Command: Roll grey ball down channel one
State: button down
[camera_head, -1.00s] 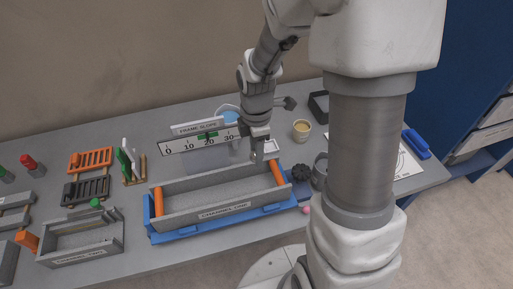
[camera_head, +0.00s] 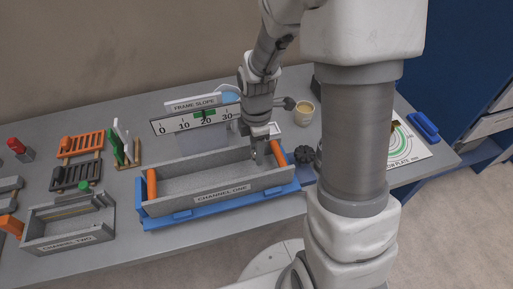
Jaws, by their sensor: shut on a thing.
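Channel one (camera_head: 222,196) is a long grey trough with a name label on its front wall. It sits in a blue frame (camera_head: 180,217) at the middle of the table. An orange cylinder stands at its left end (camera_head: 152,186) and another at its right end (camera_head: 278,153). My gripper (camera_head: 262,158) points down at the right end of the trough, just left of the right orange cylinder. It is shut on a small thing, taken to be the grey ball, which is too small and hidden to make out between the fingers.
A frame slope scale (camera_head: 195,121) stands behind the trough. Channel two (camera_head: 68,235) lies to the left, with orange and dark racks (camera_head: 80,144) behind it. A cup (camera_head: 304,113) and a black knob (camera_head: 305,156) stand to the right.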

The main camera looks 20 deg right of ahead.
jog(key=shift+f, duration=0.1)
dwell(0.3)
jog(key=shift+f+b, duration=1.25)
jog(key=shift+f, duration=0.25)
jog(key=shift+f, duration=0.15)
jog(key=shift+c, duration=1.5)
grip_release()
